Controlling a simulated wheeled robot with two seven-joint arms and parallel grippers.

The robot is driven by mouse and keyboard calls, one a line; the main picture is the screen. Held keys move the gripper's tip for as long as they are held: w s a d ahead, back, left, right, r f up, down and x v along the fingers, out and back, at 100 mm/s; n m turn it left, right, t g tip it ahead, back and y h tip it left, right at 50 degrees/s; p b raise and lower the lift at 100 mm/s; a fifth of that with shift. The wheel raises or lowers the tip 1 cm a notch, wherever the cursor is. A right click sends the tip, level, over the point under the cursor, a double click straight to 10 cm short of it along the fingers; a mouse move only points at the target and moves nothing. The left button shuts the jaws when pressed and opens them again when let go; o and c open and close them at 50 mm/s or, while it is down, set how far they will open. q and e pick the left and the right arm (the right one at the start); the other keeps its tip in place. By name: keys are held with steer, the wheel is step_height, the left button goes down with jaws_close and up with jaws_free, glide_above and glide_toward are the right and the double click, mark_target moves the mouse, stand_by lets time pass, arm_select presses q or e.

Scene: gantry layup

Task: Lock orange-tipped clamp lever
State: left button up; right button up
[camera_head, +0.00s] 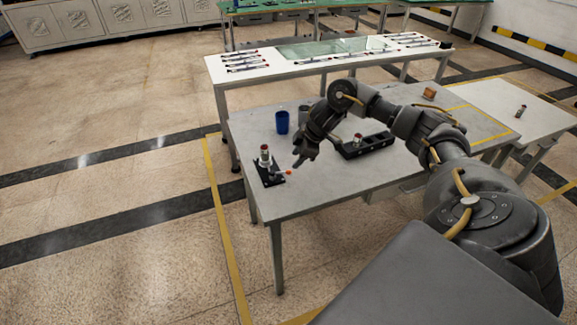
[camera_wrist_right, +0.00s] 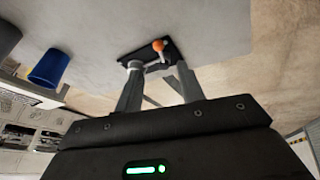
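The clamp (camera_head: 271,177) has a black base plate and stands at the left front corner of the grey table, with a small upright cylinder on it. Its lever has an orange tip (camera_head: 288,172) that points right in the head view. In the right wrist view the orange tip (camera_wrist_right: 157,45) shows beyond the fingers, over the black base plate (camera_wrist_right: 172,52). My right gripper (camera_head: 300,161) is just above and right of the orange tip. In the wrist view its two fingers (camera_wrist_right: 158,78) are apart with nothing visibly held. My left gripper is not in view.
A blue cup (camera_head: 282,122) stands behind the clamp; it also shows in the wrist view (camera_wrist_right: 48,68). A black tray (camera_head: 365,146) lies right of my gripper, under my arm. A white table (camera_head: 225,68) with several parts stands behind. The table front is clear.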

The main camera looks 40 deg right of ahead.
mark_target(288, 171)
steer(key=x, duration=0.7)
steer(key=shift+w+a+f, duration=0.1)
steer(key=shift+w+f, duration=0.05)
steer(key=shift+f, duration=0.25)
